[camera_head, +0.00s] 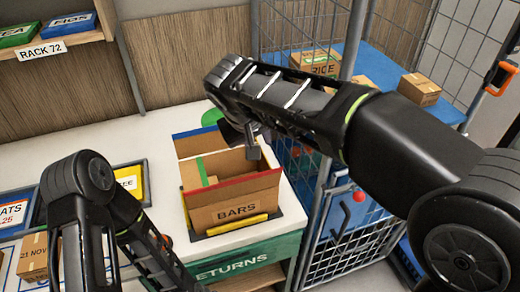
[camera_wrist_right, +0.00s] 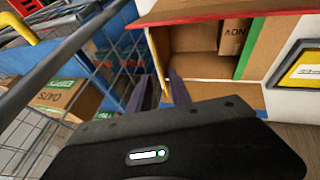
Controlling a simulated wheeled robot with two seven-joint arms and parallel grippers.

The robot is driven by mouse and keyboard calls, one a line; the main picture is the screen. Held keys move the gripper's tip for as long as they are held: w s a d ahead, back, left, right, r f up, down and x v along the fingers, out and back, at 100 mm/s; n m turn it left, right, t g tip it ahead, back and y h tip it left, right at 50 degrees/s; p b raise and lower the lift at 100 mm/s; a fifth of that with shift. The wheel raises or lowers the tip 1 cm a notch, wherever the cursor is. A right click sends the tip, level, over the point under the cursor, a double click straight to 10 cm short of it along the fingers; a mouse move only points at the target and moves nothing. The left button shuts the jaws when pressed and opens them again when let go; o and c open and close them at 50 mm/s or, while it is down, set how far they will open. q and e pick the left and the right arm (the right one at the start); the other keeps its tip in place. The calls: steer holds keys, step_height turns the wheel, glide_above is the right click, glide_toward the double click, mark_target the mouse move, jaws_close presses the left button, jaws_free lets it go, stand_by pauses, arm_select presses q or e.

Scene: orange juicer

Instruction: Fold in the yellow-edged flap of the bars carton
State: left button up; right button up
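The open bars carton (camera_head: 235,212) stands on the white counter. A red-edged flap (camera_head: 235,178) shows at its front and a blue-edged flap (camera_head: 195,133) at its back. Its inside (camera_wrist_right: 200,40) shows in the right wrist view, with a pale yellowish edge (camera_wrist_right: 156,62) on the left side; most of the yellow-edged flap is hidden or seen edge-on. My right gripper (camera_head: 247,145) is over the carton's right side, fingers pointing down. Its two fingers (camera_wrist_right: 162,92) are apart, close to that edge; I cannot tell whether they touch. My left gripper's fingers are out of view.
A wire cage cart (camera_head: 345,235) with a blue shelf and several small cartons (camera_head: 420,88) stands right of the counter. A yellow sign (camera_head: 130,181) and trays lie left of the carton. A shelf (camera_head: 50,45) hangs at the upper left. A black, yellow-striped holder (camera_head: 280,212) surrounds the carton's base.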

steer(key=shift+p+x, duration=0.8)
steer(key=shift+x, duration=3.1)
steer(key=shift+c, duration=0.6)
jaws_close()
